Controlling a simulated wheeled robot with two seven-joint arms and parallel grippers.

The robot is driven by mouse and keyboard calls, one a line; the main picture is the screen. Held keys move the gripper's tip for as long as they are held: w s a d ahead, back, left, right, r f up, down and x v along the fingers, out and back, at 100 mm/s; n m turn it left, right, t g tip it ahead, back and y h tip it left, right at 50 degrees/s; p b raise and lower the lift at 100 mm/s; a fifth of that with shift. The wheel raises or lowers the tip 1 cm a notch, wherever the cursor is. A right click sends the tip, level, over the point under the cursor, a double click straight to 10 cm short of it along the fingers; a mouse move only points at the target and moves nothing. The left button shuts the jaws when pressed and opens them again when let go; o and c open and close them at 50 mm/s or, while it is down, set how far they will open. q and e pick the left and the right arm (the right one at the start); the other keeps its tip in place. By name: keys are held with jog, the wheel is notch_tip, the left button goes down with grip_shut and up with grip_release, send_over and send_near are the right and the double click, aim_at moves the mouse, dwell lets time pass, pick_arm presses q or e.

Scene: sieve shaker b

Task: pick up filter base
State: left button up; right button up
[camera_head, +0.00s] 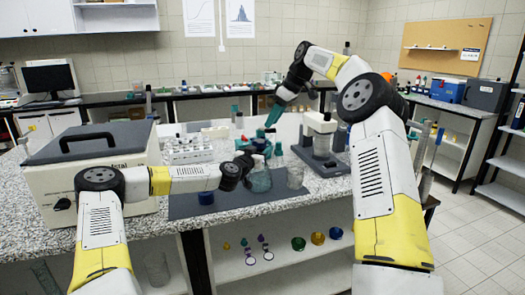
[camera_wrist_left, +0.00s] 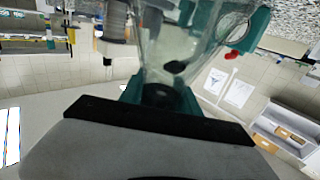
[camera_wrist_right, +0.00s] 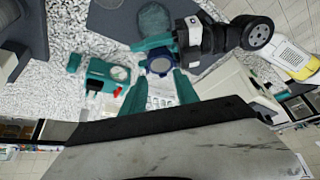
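A clear glass vessel (camera_head: 260,180) stands upright over the dark mat, with a dark blue ring-shaped piece (camera_wrist_right: 158,62) at its top, which may be the filter base. My left gripper (camera_head: 247,163) is at the vessel's upper part; in the left wrist view its teal fingers (camera_wrist_left: 160,95) are closed about the clear glass (camera_wrist_left: 180,40). My right gripper (camera_head: 271,116) is raised above and behind the vessel, pointing down. In the right wrist view its fingers (camera_wrist_right: 160,92) are apart with nothing seen between them, and the blue ring lies just beyond the tips.
A teal stand with a red part (camera_wrist_right: 108,75) is close by. A glass beaker (camera_head: 296,176) and a blue cap (camera_head: 206,198) rest on the dark mat (camera_head: 235,200).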

jog(key=o, duration=0.7)
jog(key=shift+s+a, duration=0.1)
jog(key=shift+a, duration=0.2)
jog(key=shift+o, duration=1.1)
jog(key=a+m+h, duration=0.1)
jog(key=m, duration=0.1)
jog(key=s+a+m+h, duration=0.1)
jog(key=a+m, duration=0.1)
jog(key=m, duration=0.1)
jog(key=s+a+r+m+t+h, duration=0.1)
jog(key=m, duration=0.1)
jog(key=shift+s+a+m+h, duration=0.1)
jog(key=shift+a+m+h, duration=0.2)
jog(key=shift+a, duration=0.1)
jog(key=m+h, duration=0.1)
jog(key=m, duration=0.3)
send_over(259, 142)
jog(key=s, duration=0.2)
notch_tip(259, 142, down, 4)
jog(key=shift+t, duration=0.5)
jog(key=shift+d+x, duration=0.1)
jog(key=shift+x, duration=1.3)
jog(key=shift+d+x, duration=0.15)
jog(key=shift+x, duration=1.25)
